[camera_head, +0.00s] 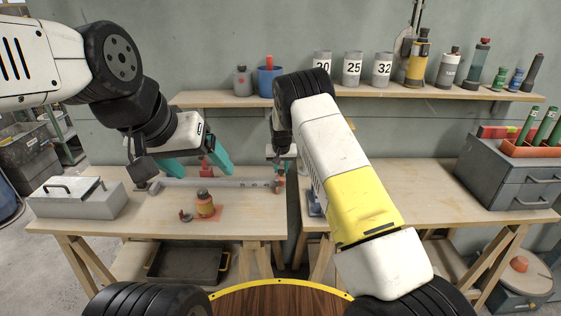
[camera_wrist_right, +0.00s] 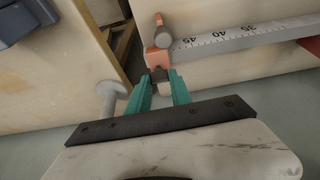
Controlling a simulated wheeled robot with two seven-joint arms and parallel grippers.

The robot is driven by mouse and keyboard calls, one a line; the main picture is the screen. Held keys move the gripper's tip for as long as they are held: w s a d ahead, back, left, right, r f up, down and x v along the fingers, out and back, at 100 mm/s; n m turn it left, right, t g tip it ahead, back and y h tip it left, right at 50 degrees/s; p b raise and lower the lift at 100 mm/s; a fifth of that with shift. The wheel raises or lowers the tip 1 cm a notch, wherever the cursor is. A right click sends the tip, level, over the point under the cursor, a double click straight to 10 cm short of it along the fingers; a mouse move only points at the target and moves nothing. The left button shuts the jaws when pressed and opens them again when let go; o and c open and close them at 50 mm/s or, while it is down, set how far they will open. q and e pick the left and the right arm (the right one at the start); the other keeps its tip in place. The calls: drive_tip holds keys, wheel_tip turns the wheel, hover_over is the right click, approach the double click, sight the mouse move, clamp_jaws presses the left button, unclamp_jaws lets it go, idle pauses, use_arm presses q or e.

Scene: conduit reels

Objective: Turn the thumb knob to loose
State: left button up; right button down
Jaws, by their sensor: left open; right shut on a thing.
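A grey measuring rail (camera_head: 235,183) with printed numbers lies along the left bench; it also shows in the right wrist view (camera_wrist_right: 240,36). An orange stop block (camera_wrist_right: 157,59) sits at the rail's end, with a grey round-ended piece (camera_wrist_right: 162,36) on it. My right gripper (camera_wrist_right: 161,75) is shut on a small dark part at the block's near side, seemingly the thumb knob; the fingers largely hide it, and its setting cannot be read. In the head view my right gripper (camera_head: 279,160) is above that rail end.
A grey box (camera_head: 78,197) is at the bench's left. A grey bolt-like piece (camera_wrist_right: 111,95) is close to my right fingers. A gap separates the benches. The right bench's middle is clear.

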drive_tip(key=c, duration=1.2)
unclamp_jaws()
drive_tip(key=shift+o, duration=0.2)
drive_tip(key=v, duration=0.7)
drive_tip(key=shift+s+r, duration=0.2)
drive_tip(key=shift+r, duration=0.15)
